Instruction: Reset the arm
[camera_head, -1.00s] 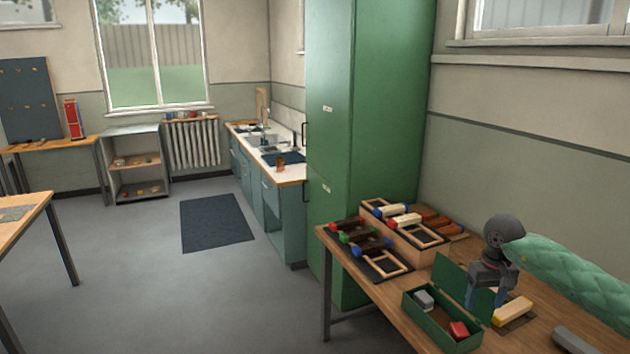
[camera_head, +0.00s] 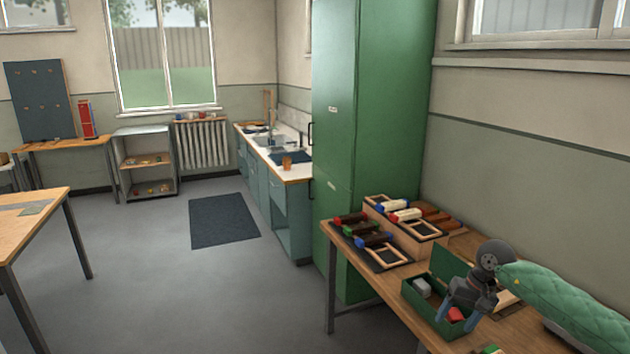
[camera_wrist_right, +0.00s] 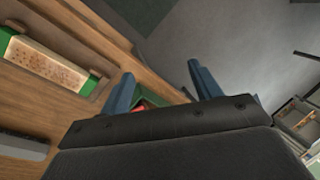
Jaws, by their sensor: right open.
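My right arm, in a green quilted sleeve, reaches in from the right in the head view. Its gripper (camera_head: 458,314) is open and empty, tilted above the near part of the open green box (camera_head: 408,292). The blue fingers also stand apart in the right wrist view (camera_wrist_right: 163,82), with nothing held between them. The box holds a grey block (camera_head: 422,286) and a red block (camera_head: 456,314), partly hidden by the gripper. My left gripper is not in view.
The wooden workbench (camera_head: 345,254) carries brush-like blocks and a stepped rack (camera_head: 400,237) at its back. A perforated pale block (camera_wrist_right: 46,62) in a green holder and a grey bar (camera_wrist_right: 22,145) lie on it.

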